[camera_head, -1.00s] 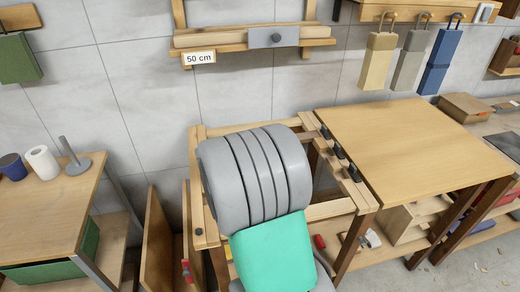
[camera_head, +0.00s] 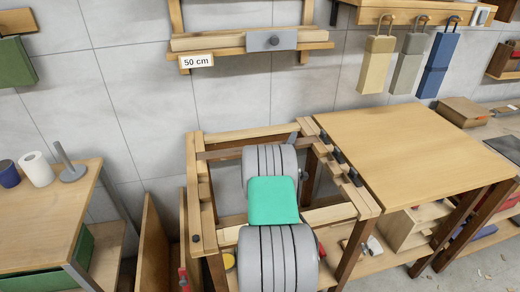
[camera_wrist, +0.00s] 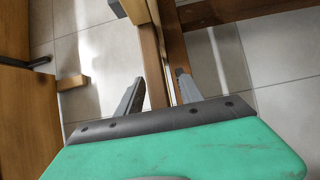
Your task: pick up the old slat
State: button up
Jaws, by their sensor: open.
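A darker brown slat (camera_head: 226,153), which looks like the old slat, lies across the back of the open wooden frame (camera_head: 205,215). My arm hides part of it. My gripper (camera_head: 294,138) is mostly hidden behind my arm, with a grey finger tip showing near the slat's right part. In the wrist view my gripper (camera_wrist: 158,88) is open, its two grey fingers apart and empty. Wooden bars run between and beyond the fingers; I cannot tell which of them is the old slat, nor whether the fingers touch it.
A light slat with a grey block (camera_head: 272,41) rests on the wall rack above a "50 cm" label (camera_head: 197,61). A workbench (camera_head: 415,135) adjoins the frame's right side, with dark clamps (camera_head: 340,157) along the edge. A side table (camera_head: 45,215) stands left.

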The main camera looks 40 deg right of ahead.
jog(key=shift+w+d, duration=0.2)
jog(key=shift+d, duration=0.3)
jog(key=shift+c, duration=0.4)
grip_shut()
jog(key=shift+r, duration=0.1)
